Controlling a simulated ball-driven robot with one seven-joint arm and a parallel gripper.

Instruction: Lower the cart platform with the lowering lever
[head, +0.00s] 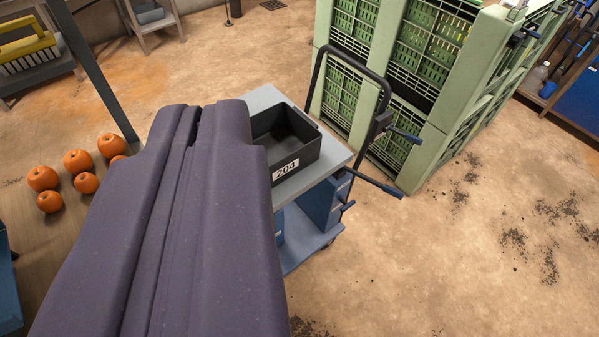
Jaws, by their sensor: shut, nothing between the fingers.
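The cart has a grey platform (328,165), raised above a blue lower deck (305,245). A black push handle (350,62) rises at its far right side. Several levers show on that side: one on the handle upright (405,135), a longer one with a dark blue grip (378,184), and a small one lower down (347,205). I cannot tell which is the lowering lever. My gripper (195,115) is large in the foreground, its fingers shut together and empty. It hides the cart's left part and is left of the levers, apart from them.
A black bin (288,140) labelled 204 sits on the platform. Stacked green crates (425,95) stand close behind the handle. Several oranges (78,160) lie on a wooden surface at left. The floor at right is open, with scattered dirt.

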